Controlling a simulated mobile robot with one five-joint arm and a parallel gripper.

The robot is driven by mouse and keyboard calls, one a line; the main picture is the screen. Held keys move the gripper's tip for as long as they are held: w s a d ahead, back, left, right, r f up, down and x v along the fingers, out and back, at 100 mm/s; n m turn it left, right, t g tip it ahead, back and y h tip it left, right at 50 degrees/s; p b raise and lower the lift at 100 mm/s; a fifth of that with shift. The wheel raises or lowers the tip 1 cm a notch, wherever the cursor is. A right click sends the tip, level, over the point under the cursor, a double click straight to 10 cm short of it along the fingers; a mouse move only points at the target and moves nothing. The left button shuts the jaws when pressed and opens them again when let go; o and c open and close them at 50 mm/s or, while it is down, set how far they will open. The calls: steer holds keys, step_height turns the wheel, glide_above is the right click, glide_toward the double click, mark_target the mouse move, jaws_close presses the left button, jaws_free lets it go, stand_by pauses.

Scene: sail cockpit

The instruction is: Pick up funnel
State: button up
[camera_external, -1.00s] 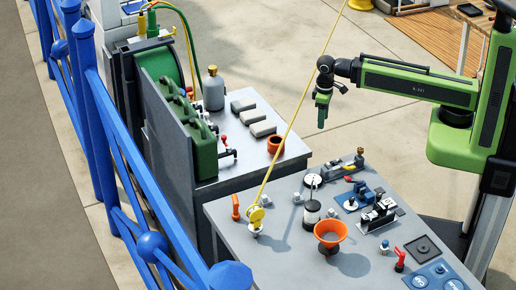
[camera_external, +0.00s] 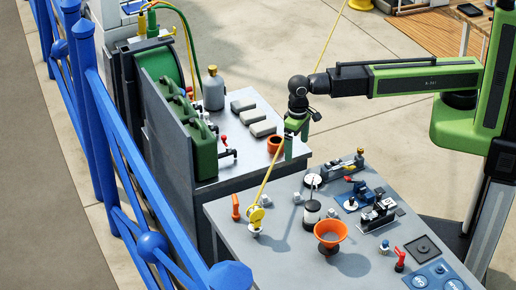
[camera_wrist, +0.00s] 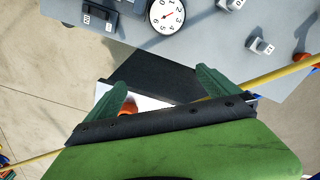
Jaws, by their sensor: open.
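The orange funnel (camera_external: 331,232) stands with its wide bowl up near the front of the grey table in the external view. I cannot make it out for certain in the wrist view. My gripper (camera_external: 297,146) hangs above the far left part of the table, beyond the funnel and well apart from it. Its two green fingers also show in the wrist view (camera_wrist: 160,92), spread apart with nothing between them that they hold.
A gauge (camera_wrist: 166,15) and small fittings sit on the table. Green jerrycans (camera_external: 201,145) stand on the bench at left.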

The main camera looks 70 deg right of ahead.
steer(key=shift+m, duration=0.8)
steer(key=s+a+r+p, duration=0.2)
steer(key=s+a, duration=0.1)
steer(key=a, duration=0.6)
steer(key=s+a+r+p, duration=0.2)
steer(key=s+a+r, duration=0.1)
steer(key=a, duration=0.5)
steer(key=s+a+r+p, duration=0.2)
steer(key=s+a, duration=0.3)
steer(key=a, duration=0.4)
steer(key=shift+a+r, duration=0.3)
steer(key=shift+r, duration=0.15)
steer(key=m+p, duration=0.1)
steer(key=p, duration=0.1)
glide_toward(330, 229)
steer(key=shift+w, duration=0.1)
steer(key=shift+s+a, duration=0.15)
steer(key=shift+s, duration=0.05)
step_height(330, 229, down, 12)
steer(key=b, duration=1.2)
steer(key=shift+f, duration=0.1)
step_height(330, 229, down, 6)
steer(key=b, duration=0.6)
steer(key=shift+w, duration=0.1)
steer(key=shift+r, duration=0.3)
steer(key=shift+c, duration=0.4)
steer(key=c, duration=1.2)
